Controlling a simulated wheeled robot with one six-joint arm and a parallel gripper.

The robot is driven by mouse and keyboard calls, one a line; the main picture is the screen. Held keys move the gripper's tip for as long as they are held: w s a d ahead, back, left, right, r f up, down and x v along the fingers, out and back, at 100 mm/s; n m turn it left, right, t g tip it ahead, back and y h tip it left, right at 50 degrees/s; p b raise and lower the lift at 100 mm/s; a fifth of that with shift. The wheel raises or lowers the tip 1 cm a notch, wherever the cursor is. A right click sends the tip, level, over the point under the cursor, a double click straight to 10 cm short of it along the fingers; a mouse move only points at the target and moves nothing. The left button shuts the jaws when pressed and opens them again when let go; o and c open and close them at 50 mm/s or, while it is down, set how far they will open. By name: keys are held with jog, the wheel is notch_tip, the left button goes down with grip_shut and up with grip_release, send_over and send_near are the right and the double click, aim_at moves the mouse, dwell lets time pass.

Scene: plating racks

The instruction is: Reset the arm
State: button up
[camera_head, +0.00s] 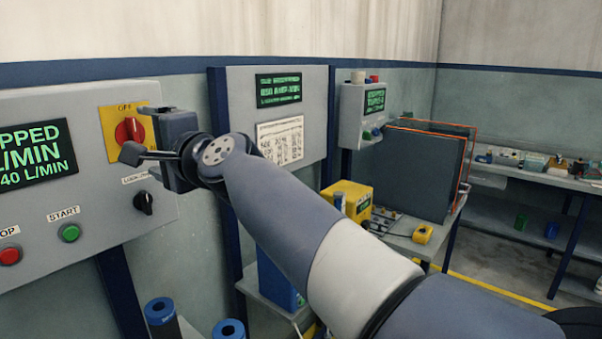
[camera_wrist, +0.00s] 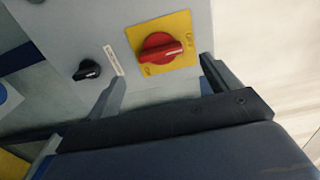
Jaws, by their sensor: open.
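My gripper (camera_head: 141,132) is raised in front of the grey control panel (camera_head: 75,105), at the end of my outstretched arm. Its two fingers are apart with nothing between them, and they also show in the wrist view (camera_wrist: 163,78). A red rotary switch (camera_head: 130,130) on a yellow plate (camera_head: 108,118) marked OFF is close to the fingers. In the wrist view the red switch (camera_wrist: 160,48) lies beyond the fingertips, towards the right finger. I cannot tell the exact gap to the panel.
The panel also carries a black knob (camera_head: 144,202), a green START button (camera_head: 69,233), a red button (camera_head: 9,255) and a display (camera_head: 36,157). Blue-topped cylinders (camera_head: 160,311) stand below. A bench (camera_head: 408,243) with a yellow box (camera_head: 347,198) and dark rack (camera_head: 420,170) is behind my arm.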

aim_at(137, 135)
jog(key=p+x, duration=0.1)
jog(key=x, duration=0.4)
jog(key=shift+w+a+r+p, duration=0.1)
jog(key=shift+a+r+p, duration=0.05)
jog(key=shift+a+p, duration=0.15)
jog(key=shift+w+a+m+p, duration=0.1)
jog(key=shift+m+p, duration=0.3)
jog(key=shift+r+m+p, duration=0.1)
jog(key=shift+m+p, duration=0.45)
jog(key=shift+m, duration=0.65)
jog(key=m+p, duration=0.2)
jog(key=m, duration=0.4)
jog(key=shift+p, duration=0.35)
jog(key=m+p, duration=0.2)
jog(key=m, duration=0.2)
jog(key=shift+m, duration=0.4)
jog(key=shift+f+m+p, duration=0.2)
jog(key=shift+m+p, duration=0.85)
jog(key=shift+m, duration=0.95)
